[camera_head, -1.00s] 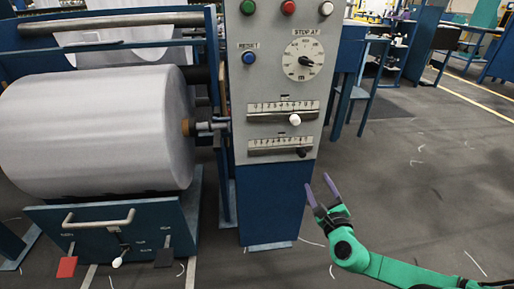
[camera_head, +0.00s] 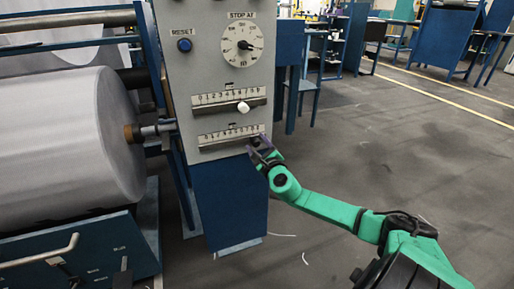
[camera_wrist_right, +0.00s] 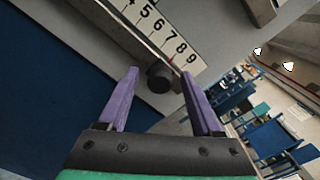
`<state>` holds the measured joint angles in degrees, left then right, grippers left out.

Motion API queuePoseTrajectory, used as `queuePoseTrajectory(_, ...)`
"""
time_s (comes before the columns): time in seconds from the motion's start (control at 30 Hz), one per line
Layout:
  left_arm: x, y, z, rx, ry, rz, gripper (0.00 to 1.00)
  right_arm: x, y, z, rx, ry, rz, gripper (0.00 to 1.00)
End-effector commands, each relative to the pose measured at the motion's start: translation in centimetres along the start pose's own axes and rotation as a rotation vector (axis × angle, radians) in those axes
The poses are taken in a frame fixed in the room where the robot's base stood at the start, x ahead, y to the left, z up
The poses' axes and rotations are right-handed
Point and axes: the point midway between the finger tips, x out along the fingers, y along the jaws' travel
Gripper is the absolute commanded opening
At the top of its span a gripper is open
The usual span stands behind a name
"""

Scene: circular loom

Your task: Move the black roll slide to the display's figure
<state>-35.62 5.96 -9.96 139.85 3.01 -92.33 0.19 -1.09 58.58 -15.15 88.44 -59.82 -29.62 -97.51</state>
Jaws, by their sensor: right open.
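The black roll slide (camera_wrist_right: 159,78) is a round black knob on the lower numbered scale (camera_head: 226,136) of the grey control panel. It sits at the scale's high end, near the 8 and 9 in the wrist view. In the head view my gripper covers it. My right gripper (camera_head: 260,147) is at the right end of this scale. In the wrist view its purple fingers (camera_wrist_right: 160,74) are open, one on each side of the knob, with gaps visible. I cannot tell the depth of the fingertips around the knob. My left gripper is not in view.
The upper scale (camera_head: 229,99) carries a white knob (camera_head: 243,107). Above are the STOP AT dial (camera_head: 241,44) and a blue RESET button (camera_head: 184,45). A large white roll (camera_head: 60,150) stands left of the panel. The floor to the right is open.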

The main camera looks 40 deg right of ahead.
Motion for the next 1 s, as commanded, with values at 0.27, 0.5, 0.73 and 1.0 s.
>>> queuePoseTrajectory(0.27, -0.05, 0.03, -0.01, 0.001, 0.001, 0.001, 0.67, 0.03, 0.0, 0.01, 0.0, 0.0, 0.0, 0.44)
queuePoseTrajectory(0.5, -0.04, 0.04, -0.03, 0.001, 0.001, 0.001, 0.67, 0.02, 0.0, 0.01, 0.001, 0.0, 0.0, 0.0)
queuePoseTrajectory(0.73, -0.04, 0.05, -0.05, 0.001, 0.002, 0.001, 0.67, 0.01, 0.0, 0.01, 0.001, 0.0, 0.0, 0.0)
queuePoseTrajectory(1.0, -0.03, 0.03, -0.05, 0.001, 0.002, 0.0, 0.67, 0.01, 0.01, 0.01, 0.0, 0.0, 0.0, 0.0)
